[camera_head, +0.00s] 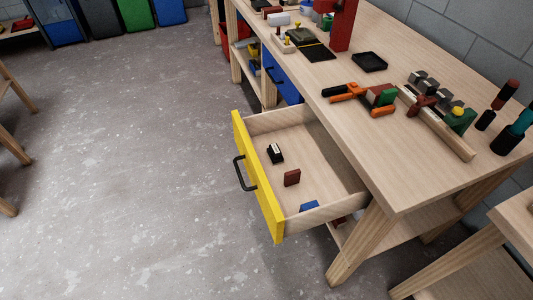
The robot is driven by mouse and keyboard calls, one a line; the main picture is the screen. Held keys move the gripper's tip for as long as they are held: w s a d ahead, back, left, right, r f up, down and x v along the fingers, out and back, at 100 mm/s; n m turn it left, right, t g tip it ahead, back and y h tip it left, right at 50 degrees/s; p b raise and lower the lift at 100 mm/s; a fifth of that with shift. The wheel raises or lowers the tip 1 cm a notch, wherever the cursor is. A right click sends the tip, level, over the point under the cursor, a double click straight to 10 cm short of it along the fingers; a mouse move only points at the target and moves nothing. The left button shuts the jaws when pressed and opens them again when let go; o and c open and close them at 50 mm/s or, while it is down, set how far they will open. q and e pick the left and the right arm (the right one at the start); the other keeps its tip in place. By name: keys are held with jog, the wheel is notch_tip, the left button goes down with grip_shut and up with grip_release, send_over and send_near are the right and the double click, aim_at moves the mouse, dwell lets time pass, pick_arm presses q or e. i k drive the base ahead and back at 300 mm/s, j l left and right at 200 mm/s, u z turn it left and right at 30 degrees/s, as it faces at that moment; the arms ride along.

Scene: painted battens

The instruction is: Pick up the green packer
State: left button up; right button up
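A green block (387,97) sits on the workbench against a dark red block (376,92), with an orange-and-black clamp (355,94) around or beside them; I cannot tell whether the clamp grips them. Another green block (461,120) stands at the right end of a wooden batten (444,133), by a small yellow piece (458,111). I cannot tell from this view which green block is the packer. Neither of my grippers is in view.
A drawer with a yellow front (257,178) is pulled out, holding a black-and-white block (275,154), a brown-red block (292,178) and a blue block (309,206). A black tray (369,62) and dark-handled tools (508,137) are on the bench.

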aim_at(388, 95)
jog(key=l+z, duration=0.35)
jog(key=i+l+z, duration=0.1)
jog(key=l+z, duration=0.2)
jog(key=i+l+z, duration=0.1)
jog(key=l+z, duration=0.25)
jog(key=l, duration=0.1)
